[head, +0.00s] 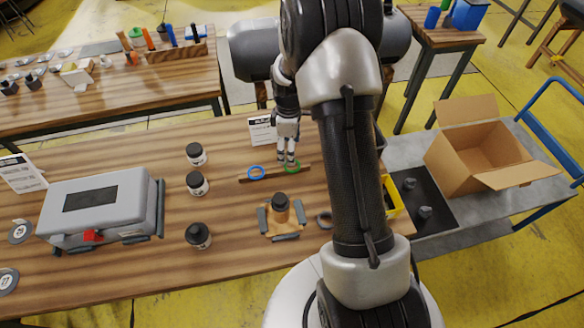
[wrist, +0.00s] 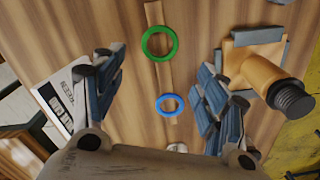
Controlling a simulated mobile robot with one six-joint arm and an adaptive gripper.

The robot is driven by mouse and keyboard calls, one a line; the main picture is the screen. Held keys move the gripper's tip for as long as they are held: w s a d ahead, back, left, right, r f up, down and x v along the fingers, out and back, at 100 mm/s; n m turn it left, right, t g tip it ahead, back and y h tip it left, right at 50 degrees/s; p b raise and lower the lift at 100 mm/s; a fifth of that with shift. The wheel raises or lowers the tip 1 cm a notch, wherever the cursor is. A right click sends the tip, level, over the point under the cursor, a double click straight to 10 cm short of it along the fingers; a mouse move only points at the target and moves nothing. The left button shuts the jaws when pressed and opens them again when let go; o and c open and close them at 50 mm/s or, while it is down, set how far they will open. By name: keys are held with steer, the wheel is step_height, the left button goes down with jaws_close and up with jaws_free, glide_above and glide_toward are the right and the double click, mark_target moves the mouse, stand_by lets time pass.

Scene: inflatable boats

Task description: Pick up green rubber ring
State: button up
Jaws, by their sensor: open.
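The green rubber ring (head: 293,171) lies at the right end of a thin wooden strip (head: 274,175) on the workbench. In the wrist view the green ring (wrist: 144,43) lies flat, upper centre, on the strip. A smaller blue ring (head: 256,178) lies to its left on the same strip; in the wrist view the blue ring (wrist: 170,115) is below the green one. My gripper (head: 286,157) points down just above the green ring. In the wrist view my gripper (wrist: 162,64) has its fingers wide apart, with nothing held between them.
An orange-brown part in a wooden holder (head: 281,234) stands in front of the rings. A white sign (head: 262,131) stands behind. Several dark-capped jars (head: 197,184) and a grey case (head: 100,207) are to the left. An open cardboard box (head: 478,160) is at right.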

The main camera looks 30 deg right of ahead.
steer(key=shift+w+f+b, duration=0.15)
steer(key=shift+f+b, duration=0.95)
steer(key=shift+f, duration=2.5)
steer(key=shift+f, duration=0.25)
steer(key=c, duration=0.8)
steer(key=shift+o, duration=0.2)
